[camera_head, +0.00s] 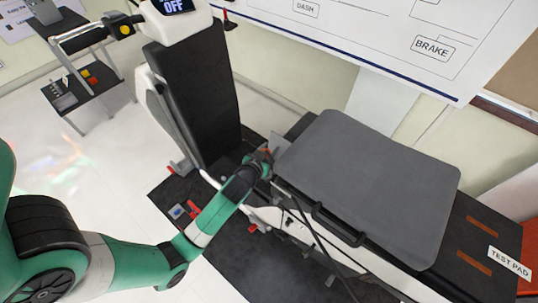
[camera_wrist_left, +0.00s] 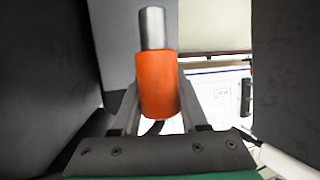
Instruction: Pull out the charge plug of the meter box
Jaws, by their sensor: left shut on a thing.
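In the left wrist view, an orange cylindrical plug (camera_wrist_left: 158,85) with a bare silver metal tip (camera_wrist_left: 152,28) stands between the two grey fingers of my left gripper (camera_wrist_left: 160,103). The fingers are shut on its orange body. A dark cable shows below it. In the head view, my left gripper (camera_head: 264,158) is small, between the black upright panel and the grey flat pad. A white unit with a display reading OFF (camera_head: 178,6) tops the upright column. I cannot tell which part is the meter box, or whether the tip touches anything. My right gripper is not in view.
The grey flat pad (camera_head: 375,180) with a black handle lies to the right of my left gripper. The black upright panel (camera_head: 195,100) stands behind it. Dark cables hang in front of the pad. A small cart (camera_head: 95,85) stands at far left, with clear white floor nearby.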

